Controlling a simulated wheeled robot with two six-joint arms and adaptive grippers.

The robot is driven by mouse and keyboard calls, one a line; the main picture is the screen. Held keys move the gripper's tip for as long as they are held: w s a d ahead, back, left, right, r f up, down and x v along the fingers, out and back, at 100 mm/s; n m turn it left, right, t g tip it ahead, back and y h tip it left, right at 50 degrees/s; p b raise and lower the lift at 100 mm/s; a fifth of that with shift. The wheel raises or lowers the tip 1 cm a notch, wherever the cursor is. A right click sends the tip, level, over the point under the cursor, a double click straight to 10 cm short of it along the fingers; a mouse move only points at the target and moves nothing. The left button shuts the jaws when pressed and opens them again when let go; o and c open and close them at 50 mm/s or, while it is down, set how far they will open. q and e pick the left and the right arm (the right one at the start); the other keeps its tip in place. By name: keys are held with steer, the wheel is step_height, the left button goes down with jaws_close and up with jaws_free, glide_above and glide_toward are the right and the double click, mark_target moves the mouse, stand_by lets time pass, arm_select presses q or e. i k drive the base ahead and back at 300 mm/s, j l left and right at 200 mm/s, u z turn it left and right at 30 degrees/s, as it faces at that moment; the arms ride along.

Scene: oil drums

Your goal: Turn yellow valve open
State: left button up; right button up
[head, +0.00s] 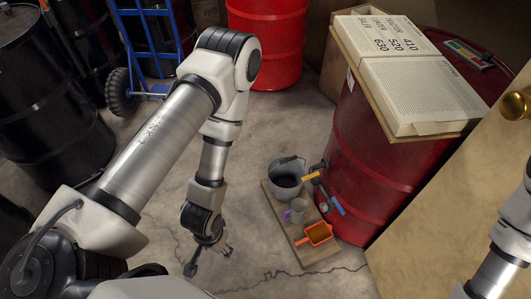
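A small yellow handle (311,176), which looks like the yellow valve, sits at a dark tap low on the left side of a red drum (375,150). A grey bucket (286,182) stands just below and left of it. My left gripper (209,261) hangs over the floor to the left of the bucket and lower in the picture, clear of the valve. Its two fingers are spread apart with nothing between them. My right arm shows only as a link at the right edge; its gripper is out of the picture.
A wooden board (320,256) on the floor holds the bucket, a cup (298,210) and an orange scoop (318,234). A blue hand truck (148,45) and dark drums stand at left. Cracked floor between is free.

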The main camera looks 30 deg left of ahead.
mark_target(316, 175)
steer(key=u, duration=0.35)
steer(key=i+j+z, duration=0.3)
steer(key=j, duration=0.5)
steer(key=i+j+z, duration=0.1)
steer(key=j+z, duration=0.2)
steer(key=j, duration=0.5)
steer(key=j+z, duration=0.3)
steer(key=j, duration=0.5)
